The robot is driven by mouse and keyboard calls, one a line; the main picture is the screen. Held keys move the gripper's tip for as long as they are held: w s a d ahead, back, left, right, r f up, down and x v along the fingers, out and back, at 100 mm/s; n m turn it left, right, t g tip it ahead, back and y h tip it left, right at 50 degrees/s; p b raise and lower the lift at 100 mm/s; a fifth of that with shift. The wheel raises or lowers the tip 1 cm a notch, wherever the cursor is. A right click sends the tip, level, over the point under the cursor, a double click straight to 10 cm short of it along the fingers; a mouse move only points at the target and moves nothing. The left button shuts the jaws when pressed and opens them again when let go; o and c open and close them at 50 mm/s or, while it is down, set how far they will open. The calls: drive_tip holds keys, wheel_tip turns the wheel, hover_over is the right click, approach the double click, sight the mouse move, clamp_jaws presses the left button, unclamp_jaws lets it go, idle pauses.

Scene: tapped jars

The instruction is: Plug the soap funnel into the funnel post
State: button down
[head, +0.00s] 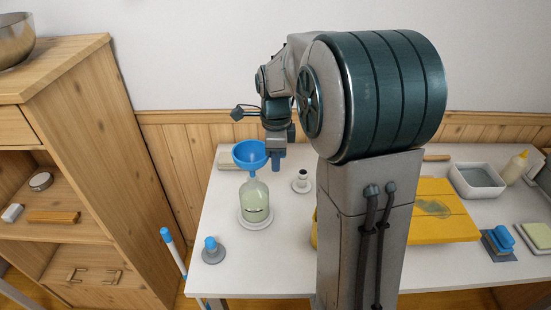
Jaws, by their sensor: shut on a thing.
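The blue soap funnel (249,152) is upright with its wide mouth facing up. It is above a clear bottle of pale green liquid (256,203), its spout at the bottle's neck; I cannot tell whether the spout is inside. My gripper (276,153) is shut on the funnel at its right side, with a blue upright piece showing below the fingers. A short blue-topped post on a grey round base (211,248) stands at the table's front left. A small dark-topped post on a white round base (301,181) stands right of the bottle. Neither is clearly identifiable as the funnel post.
The bottle stands on a white round base (257,223) on the white table (230,275). A wooden shelf (110,140) stands left. My arm hides the table's middle.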

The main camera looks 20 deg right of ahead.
drive_tip(key=shift+r, duration=0.3)
wheel_tip(320, 180, up, 6)
drive_tip(key=p, duration=0.5)
drive_tip(key=shift+r, duration=0.2)
drive_tip(key=shift+f, duration=0.1)
drive_tip(key=shift+f, duration=0.1)
